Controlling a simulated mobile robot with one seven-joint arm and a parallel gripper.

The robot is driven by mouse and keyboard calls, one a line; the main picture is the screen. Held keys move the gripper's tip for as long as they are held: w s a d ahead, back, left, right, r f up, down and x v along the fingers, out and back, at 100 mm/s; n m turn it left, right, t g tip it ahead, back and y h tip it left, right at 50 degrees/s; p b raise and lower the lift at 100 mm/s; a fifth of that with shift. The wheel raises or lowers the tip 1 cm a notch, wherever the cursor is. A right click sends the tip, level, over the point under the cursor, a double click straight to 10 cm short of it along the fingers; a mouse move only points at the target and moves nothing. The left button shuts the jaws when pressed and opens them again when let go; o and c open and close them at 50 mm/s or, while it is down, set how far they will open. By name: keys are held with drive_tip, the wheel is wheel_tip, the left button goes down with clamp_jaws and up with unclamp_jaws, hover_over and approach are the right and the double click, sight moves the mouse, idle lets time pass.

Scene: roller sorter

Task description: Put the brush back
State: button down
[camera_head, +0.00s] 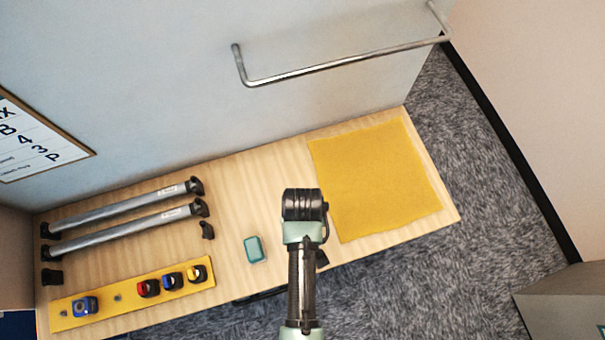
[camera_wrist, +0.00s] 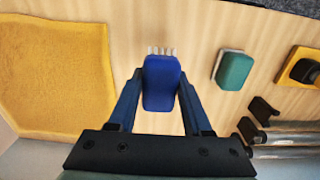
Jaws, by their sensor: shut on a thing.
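A blue brush (camera_wrist: 160,82) with a row of white bristles is between the two fingers of my gripper (camera_wrist: 160,90) in the wrist view. The fingers are shut on its sides, and the bristles point away from the palm. In the head view my gripper end (camera_head: 303,205) is over the wooden table, just left of the yellow mat. My wrist hides the fingers and the brush there. I cannot tell the brush's height above the table.
The yellow mat (camera_head: 375,180) lies at the table's (camera_head: 225,180) right end. A teal block (camera_head: 254,249) lies left of my arm. Two grey rollers (camera_head: 125,208) on black brackets and a yellow strip (camera_head: 100,302) with several coloured pieces are at left. A metal rail (camera_head: 345,65) is on the wall.

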drive_tip(key=shift+w+f, duration=0.15)
drive_tip(key=shift+f, duration=2.45)
drive_tip(key=shift+f, duration=0.2)
drive_tip(key=shift+c, duration=1.7)
unclamp_jaws()
drive_tip(key=shift+r, duration=0.1)
wheel_tip(320, 180, up, 12)
drive_tip(key=shift+r, duration=0.15)
